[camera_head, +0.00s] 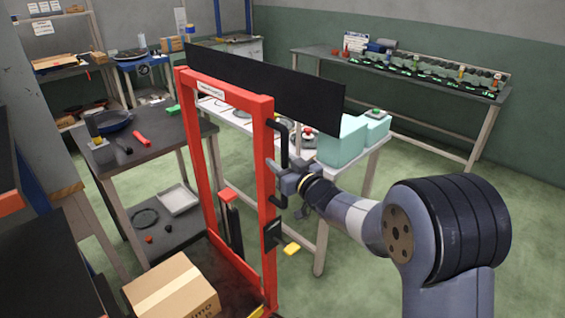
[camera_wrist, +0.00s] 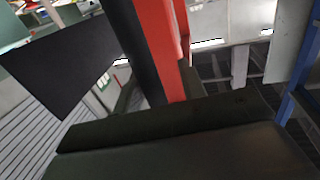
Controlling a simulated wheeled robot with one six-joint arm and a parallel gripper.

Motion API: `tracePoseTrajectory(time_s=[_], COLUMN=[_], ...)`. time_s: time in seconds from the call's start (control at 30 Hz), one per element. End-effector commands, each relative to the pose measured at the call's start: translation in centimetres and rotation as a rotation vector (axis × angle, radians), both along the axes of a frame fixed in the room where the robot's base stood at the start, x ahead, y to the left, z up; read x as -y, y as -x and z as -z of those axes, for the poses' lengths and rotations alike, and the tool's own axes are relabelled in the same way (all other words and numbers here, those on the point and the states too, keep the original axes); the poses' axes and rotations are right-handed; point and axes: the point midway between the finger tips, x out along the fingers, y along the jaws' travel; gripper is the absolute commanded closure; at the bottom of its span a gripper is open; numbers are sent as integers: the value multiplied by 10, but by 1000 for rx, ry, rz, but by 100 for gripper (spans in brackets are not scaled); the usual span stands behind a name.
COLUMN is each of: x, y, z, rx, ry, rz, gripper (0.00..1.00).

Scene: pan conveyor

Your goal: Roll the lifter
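The lifter (camera_head: 263,195) is a red upright frame with a wide black panel (camera_head: 265,80) across its top. A black handle (camera_head: 284,142) runs down its right post. My gripper (camera_head: 279,168) is at the middle of this handle, level with it and touching or nearly touching it. Its fingers overlap the handle, so I cannot tell whether they are closed on it. In the wrist view, the lifter's red post (camera_wrist: 160,45) stands close ahead, with a black upright bar beside it. A large dark shape fills the bottom there and hides the grip.
A cardboard box (camera_head: 172,290) sits low at the lifter's front. A dark table (camera_head: 160,150) with a pan (camera_head: 110,122) stands left. Green floor (camera_head: 425,175) is open at right.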

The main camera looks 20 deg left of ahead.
Motion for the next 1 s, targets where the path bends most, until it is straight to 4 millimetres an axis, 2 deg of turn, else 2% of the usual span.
tracePoseTrajectory(time_s=[0.27,0.7,1.0], x=[11,74,89], y=[5,49,61], z=[-1,0,0], rx=[1,1,0], ry=[-1,-1,0], rz=[5,2,-1], gripper=[61,61,61])
